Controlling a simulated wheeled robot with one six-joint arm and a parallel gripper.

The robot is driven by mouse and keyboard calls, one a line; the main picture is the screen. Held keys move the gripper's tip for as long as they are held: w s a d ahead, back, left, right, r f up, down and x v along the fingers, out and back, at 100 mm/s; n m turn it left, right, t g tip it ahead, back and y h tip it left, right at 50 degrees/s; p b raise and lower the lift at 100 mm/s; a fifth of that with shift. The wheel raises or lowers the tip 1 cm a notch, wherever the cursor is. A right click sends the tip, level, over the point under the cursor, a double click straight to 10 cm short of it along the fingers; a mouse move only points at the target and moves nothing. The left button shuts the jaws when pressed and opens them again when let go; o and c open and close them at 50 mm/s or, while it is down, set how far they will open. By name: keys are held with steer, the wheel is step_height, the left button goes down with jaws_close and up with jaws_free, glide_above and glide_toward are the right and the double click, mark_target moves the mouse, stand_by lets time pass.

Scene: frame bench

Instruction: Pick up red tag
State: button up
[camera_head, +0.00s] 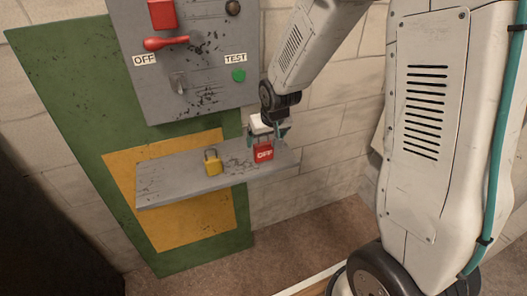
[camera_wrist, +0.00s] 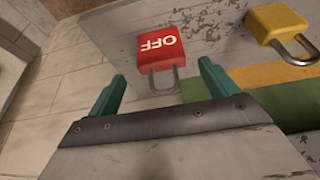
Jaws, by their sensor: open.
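The red tag (camera_head: 263,152), marked "OFF" in white, is at the right part of a narrow grey shelf (camera_head: 150,186). In the wrist view the red tag (camera_wrist: 160,47) has a grey metal loop on the side toward my gripper. My gripper (camera_head: 267,133) is just above the tag in the head view. In the wrist view its two teal fingers (camera_wrist: 160,88) are apart, with the tag's loop between them.
A yellow padlock (camera_head: 213,163) stands on the shelf left of the tag; it also shows in the wrist view (camera_wrist: 277,22). Above is a grey panel (camera_head: 210,88) with a red lever (camera_head: 165,43) and a green button (camera_head: 239,75). A brick wall lies behind.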

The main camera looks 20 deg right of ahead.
mark_target(263, 144)
steer(key=x, duration=0.4)
steer(key=shift+a+f, duration=0.15)
steer(key=shift+c, duration=0.3)
steer(key=c, duration=1)
